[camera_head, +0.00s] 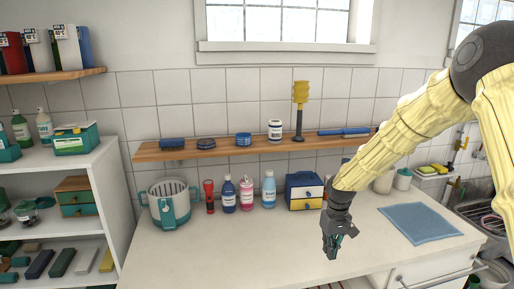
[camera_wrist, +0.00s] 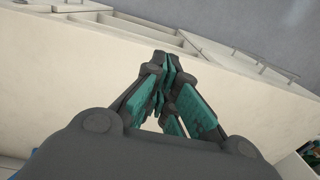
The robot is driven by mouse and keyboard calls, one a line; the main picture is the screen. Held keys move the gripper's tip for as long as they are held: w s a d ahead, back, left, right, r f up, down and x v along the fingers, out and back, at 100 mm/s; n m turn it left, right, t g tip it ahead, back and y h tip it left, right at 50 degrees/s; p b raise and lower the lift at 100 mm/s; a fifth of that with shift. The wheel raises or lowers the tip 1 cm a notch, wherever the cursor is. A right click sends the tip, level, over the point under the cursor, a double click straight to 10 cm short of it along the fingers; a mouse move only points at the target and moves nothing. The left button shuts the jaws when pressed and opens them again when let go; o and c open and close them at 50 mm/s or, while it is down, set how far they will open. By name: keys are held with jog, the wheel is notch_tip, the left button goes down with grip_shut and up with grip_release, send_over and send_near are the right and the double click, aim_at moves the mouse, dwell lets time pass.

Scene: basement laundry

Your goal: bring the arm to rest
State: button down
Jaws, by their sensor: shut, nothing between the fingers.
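My gripper (camera_head: 331,252) hangs from my yellow-sleeved arm above the front part of the white counter (camera_head: 250,250), fingers pointing down. It is shut with nothing in it. In the wrist view, the dark fingers with teal pads (camera_wrist: 168,88) come together over the pale counter and its front edge. The arm comes in from the right side of the head view and hides part of the counter's back row. No object touches the gripper in either view.
On the counter stand a grey-teal pot (camera_head: 170,205), a red flashlight (camera_head: 209,196), several bottles and a small drawer box (camera_head: 303,191). A blue cloth (camera_head: 419,223) lies to the right. A wooden wall shelf (camera_head: 220,149) runs behind. The counter's front middle is clear.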

jog(key=s+a+f+m+y+b, duration=0.1)
jog(key=s+a+f, duration=0.1)
jog(key=s+f, duration=0.85)
jog(key=s+a+f, duration=0.2)
jog(key=s+f, duration=0.6)
jog(key=f, duration=0.5)
jog(key=s+d+f, duration=0.1)
jog(key=s+f, duration=0.2)
jog(key=s, duration=0.6)
jog(key=s+d+f+m+b, duration=0.1)
jog(key=s+f, duration=0.2)
jog(key=s, duration=0.7)
jog(key=s+d+f+h, duration=0.1)
jog(key=s+f, duration=0.2)
jog(key=s, duration=0.6)
jog(key=shift+s+d+f+m, duration=0.15)
jog(key=shift+s+f+m, duration=0.1)
jog(key=shift+f+m, duration=0.15)
